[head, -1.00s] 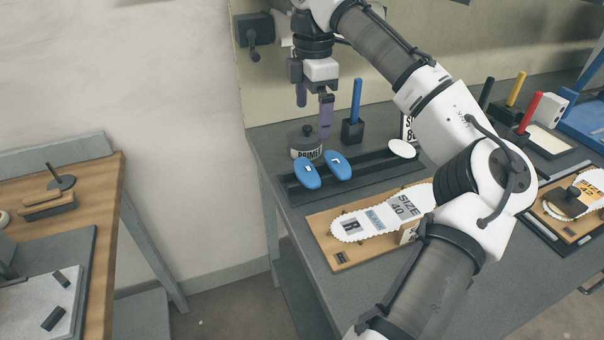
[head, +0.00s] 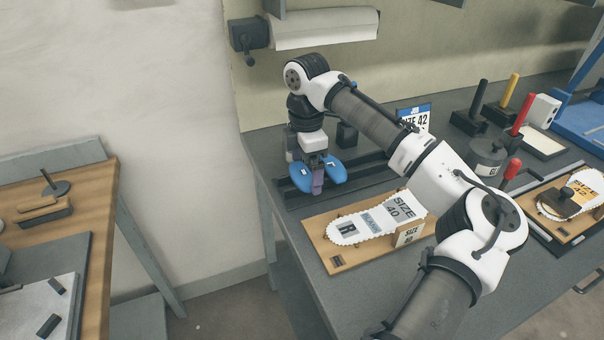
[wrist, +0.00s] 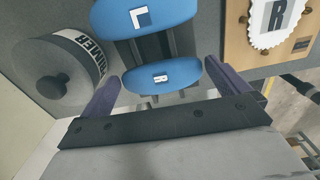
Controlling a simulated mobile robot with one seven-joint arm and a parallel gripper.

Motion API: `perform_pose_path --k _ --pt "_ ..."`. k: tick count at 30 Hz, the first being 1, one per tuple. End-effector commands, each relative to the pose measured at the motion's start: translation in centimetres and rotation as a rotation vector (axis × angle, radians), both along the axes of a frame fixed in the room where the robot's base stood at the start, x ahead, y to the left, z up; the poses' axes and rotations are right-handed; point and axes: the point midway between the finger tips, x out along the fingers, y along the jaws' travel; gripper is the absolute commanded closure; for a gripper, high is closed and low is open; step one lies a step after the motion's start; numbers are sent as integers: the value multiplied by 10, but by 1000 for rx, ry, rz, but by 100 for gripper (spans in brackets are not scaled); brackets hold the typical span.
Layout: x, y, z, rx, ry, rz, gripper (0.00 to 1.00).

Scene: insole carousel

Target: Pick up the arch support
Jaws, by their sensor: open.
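Two blue arch supports rest on a dark rail. In the head view, one is at left (head: 301,179) and one at right (head: 335,172). In the wrist view, the farther one (wrist: 160,18) carries a white label like an L. The nearer one (wrist: 140,82) has a small label I cannot read surely. My gripper (head: 309,180) is open and low over the left support. In the wrist view, the purple fingers of my gripper (wrist: 162,74) stand either side of the nearer support, with a slight gap. One finger is mostly hidden in the head view.
A wooden board (head: 341,259) with a white size 40 insole lies in front of the rail. A primer jar (wrist: 62,80) stands close beside my left finger in the wrist view. A size 42 sign (head: 414,118) and tool holders stand behind and right.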

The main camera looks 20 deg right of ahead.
Motion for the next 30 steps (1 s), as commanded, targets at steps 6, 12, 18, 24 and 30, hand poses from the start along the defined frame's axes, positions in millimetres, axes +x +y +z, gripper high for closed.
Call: perform_pose_path --k 6,12,18,24,30 --pt "0 0 -1 0 -1 0 0" --pt "0 0 -1 0 -1 0 26" --pt "0 0 -1 0 -1 0 29" --pt "1 0 6 0 -3 0 29" --pt "1 0 34 0 -4 0 29"
